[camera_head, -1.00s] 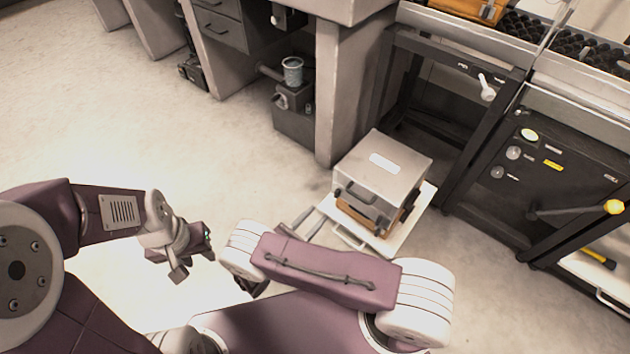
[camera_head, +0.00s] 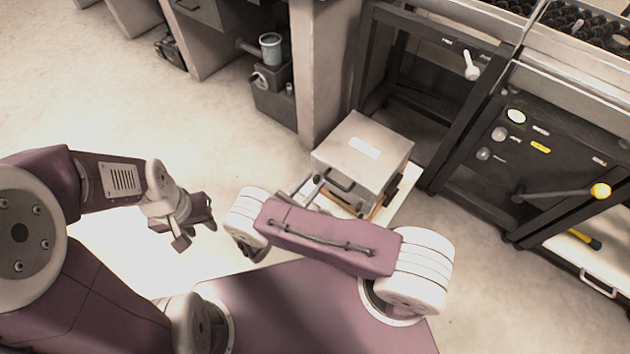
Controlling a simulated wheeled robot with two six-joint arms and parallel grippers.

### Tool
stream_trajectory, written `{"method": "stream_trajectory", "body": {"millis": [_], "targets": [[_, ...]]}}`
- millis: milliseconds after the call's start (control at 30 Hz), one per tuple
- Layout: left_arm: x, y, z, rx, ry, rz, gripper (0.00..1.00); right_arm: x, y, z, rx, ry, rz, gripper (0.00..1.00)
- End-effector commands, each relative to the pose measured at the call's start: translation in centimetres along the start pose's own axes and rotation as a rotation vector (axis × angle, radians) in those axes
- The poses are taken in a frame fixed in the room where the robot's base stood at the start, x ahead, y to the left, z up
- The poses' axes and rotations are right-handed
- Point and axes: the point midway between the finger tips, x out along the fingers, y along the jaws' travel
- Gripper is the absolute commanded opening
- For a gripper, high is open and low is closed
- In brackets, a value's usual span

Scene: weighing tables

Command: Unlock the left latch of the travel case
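A silver-grey case (camera_head: 364,152) with a pale label on its lid and a dark front handle (camera_head: 341,184) stands closed near the middle right. Its latches are too small to tell, and its lower front is partly hidden by my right arm. A brown-orange thing (camera_head: 374,211) shows under its front edge. My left gripper (camera_head: 196,234) hangs over the floor at left, well away from the case, with its fingers apart and empty. My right gripper (camera_head: 306,187) is mostly hidden behind its own arm. Grey finger-like parts show close to the case's left front; contact cannot be told.
A white board or tray (camera_head: 407,193) lies under the case. A black frame with a yellow-knobbed lever (camera_head: 600,190) stands at right. A grey bench leg (camera_head: 318,80) and a dark box with a cup (camera_head: 271,46) are behind. The floor at left is clear.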

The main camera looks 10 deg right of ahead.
Motion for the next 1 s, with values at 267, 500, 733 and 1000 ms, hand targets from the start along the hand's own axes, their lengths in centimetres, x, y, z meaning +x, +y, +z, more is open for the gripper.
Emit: {"method": "stream_trajectory", "body": {"millis": [267,500,733,1000], "targets": [[0.0,0.0,0.0,0.0,0.0,0.0,0.36,0.0,0.0,0.0,0.0,0.0,-0.001,0.0],[-0.2,0.0,0.0,0.0,0.0,0.0,0.36,0.0,0.0,0.0,0.042,0.0,-0.001,0.0],[-0.6,0.0,-0.1,0.0,0.0,0.0,0.36,0.0,-0.1,0.1,0.186,0.0,0.0,0.0],[-1.2,0.0,-0.1,0.0,0.0,0.0,0.36,0.0,-0.2,0.1,0.437,0.0,0.001,0.0]]}}
